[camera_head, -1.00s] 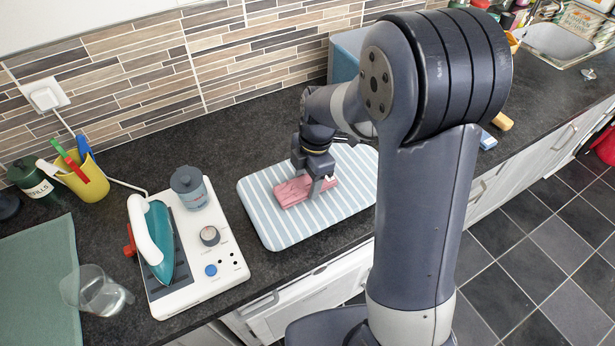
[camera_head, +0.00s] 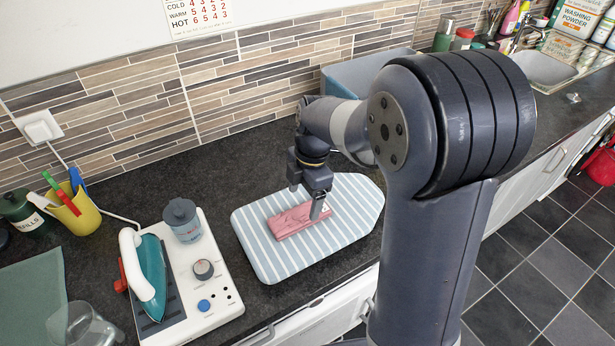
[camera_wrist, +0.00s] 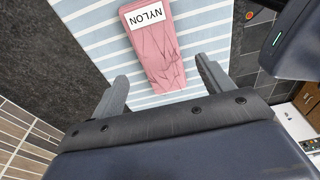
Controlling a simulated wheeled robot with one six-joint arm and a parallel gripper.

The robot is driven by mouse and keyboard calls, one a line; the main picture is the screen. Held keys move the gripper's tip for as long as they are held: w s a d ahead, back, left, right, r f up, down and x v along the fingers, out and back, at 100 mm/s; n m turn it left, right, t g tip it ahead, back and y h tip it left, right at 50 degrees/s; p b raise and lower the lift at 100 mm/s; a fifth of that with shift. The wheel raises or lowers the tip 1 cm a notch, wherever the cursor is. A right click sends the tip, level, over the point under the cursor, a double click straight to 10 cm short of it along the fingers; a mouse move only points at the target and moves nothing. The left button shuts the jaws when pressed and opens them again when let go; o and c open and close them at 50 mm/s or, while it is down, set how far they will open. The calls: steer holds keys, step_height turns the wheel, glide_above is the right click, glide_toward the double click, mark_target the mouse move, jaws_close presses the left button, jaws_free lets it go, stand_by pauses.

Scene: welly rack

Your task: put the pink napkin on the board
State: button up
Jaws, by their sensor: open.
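The pink napkin (camera_head: 296,219) lies folded on the blue-and-white striped board (camera_head: 262,252), near its middle. In the wrist view the napkin (camera_wrist: 164,64) shows a white label reading NYLON and lies across the stripes of the board (camera_wrist: 84,26). My gripper (camera_head: 307,203) is open just above the napkin. In the wrist view its two fingers (camera_wrist: 164,88) stand apart, one on each side of the napkin's near end. Nothing is held between them.
An iron (camera_head: 150,272) rests on a white base (camera_head: 214,318) left of the board, with a grey-lidded jar (camera_head: 182,220). A yellow cup (camera_head: 76,212), a clear glass (camera_head: 84,328) and a green mat (camera_head: 32,300) are farther left. A blue-grey box (camera_head: 350,75) stands behind.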

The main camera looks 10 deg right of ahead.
mark_target(308, 211)
step_height(308, 211, up, 7)
steer(key=d, duration=0.1)
steer(key=shift+w+r, duration=0.2)
stand_by(0.4)
